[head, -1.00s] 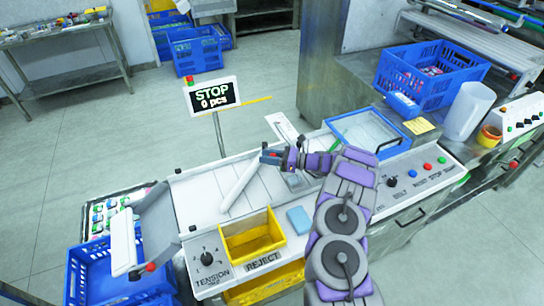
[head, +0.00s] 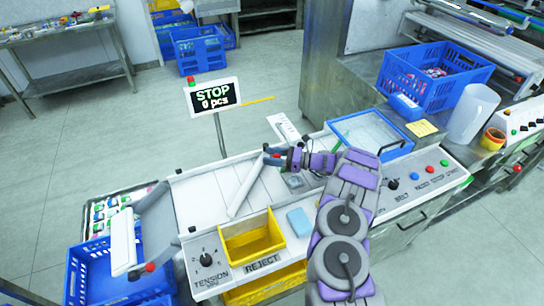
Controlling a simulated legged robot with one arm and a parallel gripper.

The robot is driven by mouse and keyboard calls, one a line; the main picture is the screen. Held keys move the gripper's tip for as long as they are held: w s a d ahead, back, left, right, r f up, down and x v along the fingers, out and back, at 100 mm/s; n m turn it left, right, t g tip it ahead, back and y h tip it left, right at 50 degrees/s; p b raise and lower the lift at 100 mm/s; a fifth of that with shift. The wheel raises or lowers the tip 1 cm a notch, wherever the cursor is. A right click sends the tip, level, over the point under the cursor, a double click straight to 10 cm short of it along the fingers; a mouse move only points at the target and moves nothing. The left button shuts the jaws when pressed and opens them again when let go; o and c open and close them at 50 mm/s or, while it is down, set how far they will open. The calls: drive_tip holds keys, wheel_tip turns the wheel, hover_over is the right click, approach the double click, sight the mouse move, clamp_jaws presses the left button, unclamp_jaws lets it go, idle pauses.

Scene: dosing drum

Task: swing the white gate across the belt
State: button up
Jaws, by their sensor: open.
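The white gate (head: 246,187), a long narrow bar, lies at a slant over the pale belt (head: 200,197). Its near end is behind the yellow reject bin, its far end close to my gripper. My gripper (head: 271,155) is open, with its fingers pointing left at the gate's far end. Whether a finger touches the gate cannot be told.
The yellow reject bin (head: 228,245) and a light blue block (head: 299,222) sit at the belt's near side. The STOP display (head: 214,97) stands behind the belt. A blue-framed clear cover (head: 370,132) is at the right. A blue crate (head: 85,285) stands lower left.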

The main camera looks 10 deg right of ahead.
drive_tip(key=p+v, duration=0.1)
drive_tip(key=v, duration=1.1)
drive_tip(key=shift+w+d+f+p, duration=0.1)
drive_tip(key=shift+p, duration=0.25)
